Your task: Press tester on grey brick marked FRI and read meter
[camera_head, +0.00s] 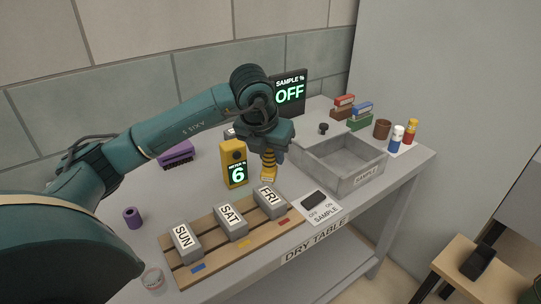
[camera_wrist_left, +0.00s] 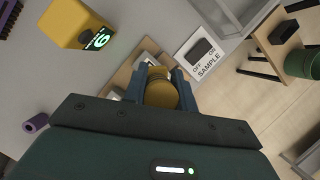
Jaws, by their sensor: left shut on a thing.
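The grey brick marked FRI (camera_head: 269,200) sits at the right end of a wooden rack (camera_head: 222,244), beside the bricks marked SAT (camera_head: 231,222) and SUN (camera_head: 185,243). The tester also shows between the fingers in the left wrist view (camera_wrist_left: 160,92). The yellow meter (camera_head: 236,166) stands behind the rack and its green display reads 6. My right gripper is not in view.
A grey tray labelled SAMPLE (camera_head: 340,181) stands right of the rack, with a black switch (camera_head: 314,200) on a white card before it. A dark screen (camera_head: 289,92) reads SAMPLE % OFF.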

